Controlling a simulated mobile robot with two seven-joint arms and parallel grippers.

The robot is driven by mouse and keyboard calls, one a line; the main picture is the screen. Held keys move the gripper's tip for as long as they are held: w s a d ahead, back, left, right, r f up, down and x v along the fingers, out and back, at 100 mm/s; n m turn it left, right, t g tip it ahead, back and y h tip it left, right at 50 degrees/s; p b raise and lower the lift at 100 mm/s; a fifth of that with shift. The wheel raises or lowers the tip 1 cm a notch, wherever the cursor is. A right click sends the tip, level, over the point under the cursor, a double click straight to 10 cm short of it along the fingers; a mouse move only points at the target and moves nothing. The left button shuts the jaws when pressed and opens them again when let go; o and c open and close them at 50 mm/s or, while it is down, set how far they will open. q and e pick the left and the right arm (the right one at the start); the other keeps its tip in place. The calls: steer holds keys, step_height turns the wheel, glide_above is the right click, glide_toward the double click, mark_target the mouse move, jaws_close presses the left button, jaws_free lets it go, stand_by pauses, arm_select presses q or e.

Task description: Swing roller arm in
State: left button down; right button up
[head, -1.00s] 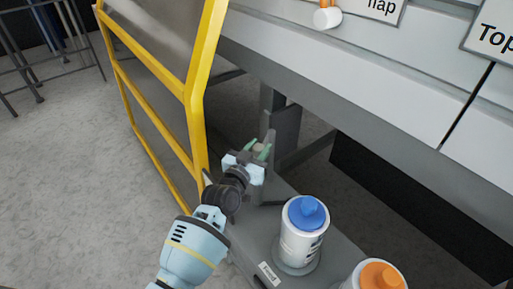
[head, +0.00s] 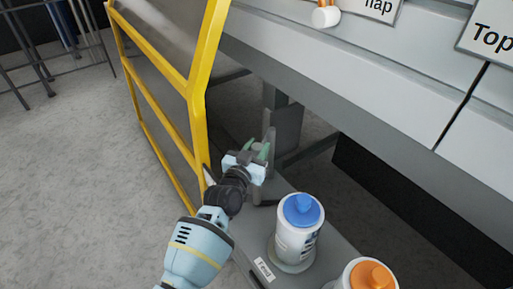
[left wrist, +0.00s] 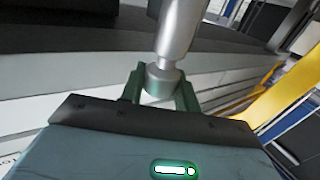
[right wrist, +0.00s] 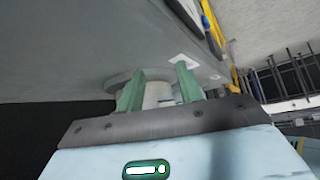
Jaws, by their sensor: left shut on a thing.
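My left gripper (head: 258,152) is shut on a grey metal piece beside the yellow guard frame. In the left wrist view its green fingertips (left wrist: 160,92) close around the rounded end of a silver rod (left wrist: 178,38). The rod looks like part of the roller arm, but the rest of the arm is not clear in the head view. My right gripper does not show in the head view. In the right wrist view its green fingers (right wrist: 160,90) are apart, with a pale cylinder (right wrist: 158,94) showing between them. I cannot tell whether they touch it.
A white bottle with a blue top (head: 297,230) stands on the grey ledge, right of my left gripper. An orange-topped one (head: 368,278) stands farther right. The yellow guard frame (head: 200,95) is close on the left. The grey machine bed (head: 350,75) overhangs behind.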

arm_select(q)
steer(key=c, duration=1.1)
jaws_free()
steer(key=shift+o, duration=0.2)
arm_select(e)
steer(key=shift+d, duration=0.1)
arm_select(q)
steer(key=shift+s, duration=0.15)
arm_select(e)
steer(key=shift+w+r+p, duration=0.3)
steer(key=shift+r, duration=0.1)
arm_select(q)
steer(key=v, duration=0.7)
steer(key=shift+s, duration=0.3)
